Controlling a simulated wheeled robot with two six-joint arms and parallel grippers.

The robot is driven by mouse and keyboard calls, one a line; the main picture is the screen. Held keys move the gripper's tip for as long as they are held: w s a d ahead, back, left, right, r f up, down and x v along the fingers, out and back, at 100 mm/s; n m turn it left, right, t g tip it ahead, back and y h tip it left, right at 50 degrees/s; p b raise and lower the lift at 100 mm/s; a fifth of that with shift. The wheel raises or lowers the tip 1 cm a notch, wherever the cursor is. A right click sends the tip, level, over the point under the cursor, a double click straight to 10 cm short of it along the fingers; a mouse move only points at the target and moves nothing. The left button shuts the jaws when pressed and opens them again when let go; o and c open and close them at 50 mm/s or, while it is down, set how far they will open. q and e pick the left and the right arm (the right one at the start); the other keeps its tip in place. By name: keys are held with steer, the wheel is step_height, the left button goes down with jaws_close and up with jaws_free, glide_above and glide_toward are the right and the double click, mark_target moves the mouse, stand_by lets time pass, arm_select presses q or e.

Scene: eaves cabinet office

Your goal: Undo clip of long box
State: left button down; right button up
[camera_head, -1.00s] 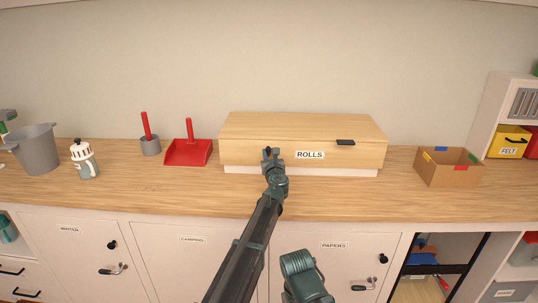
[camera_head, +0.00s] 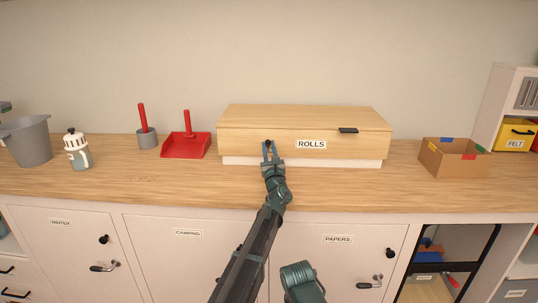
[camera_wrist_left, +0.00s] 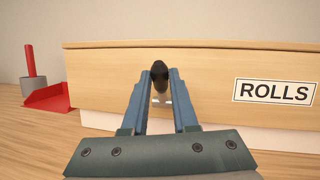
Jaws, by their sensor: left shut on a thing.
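The long box (camera_head: 300,114) is pale wood with a ROLLS label on its front, and stands on the counter. Its small black clip (camera_head: 268,142) is on the front, left of the label; it also shows in the left wrist view (camera_wrist_left: 160,74), upright. My left gripper (camera_head: 269,150) reaches up to it from the front. In the left wrist view its two blue fingers (camera_wrist_left: 160,85) are shut on the clip, one on each side. The fingers hide part of what lies behind the clip.
A black handle (camera_head: 348,130) sits on the box's front, right of the clip. The counter (camera_head: 340,189) before the box is clear.

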stand_by(0.3)
arm_select(q)
steer(key=c, duration=0.7)
jaws_free()
steer(key=shift+s, duration=0.1)
steer(key=b+v, duration=0.4)
steer(key=v, duration=0.8)
steer(key=shift+s+f+b, duration=0.25)
steer(key=shift+b, duration=0.1)
steer(key=shift+s+d+f, duration=0.15)
steer(key=shift+s, duration=0.4)
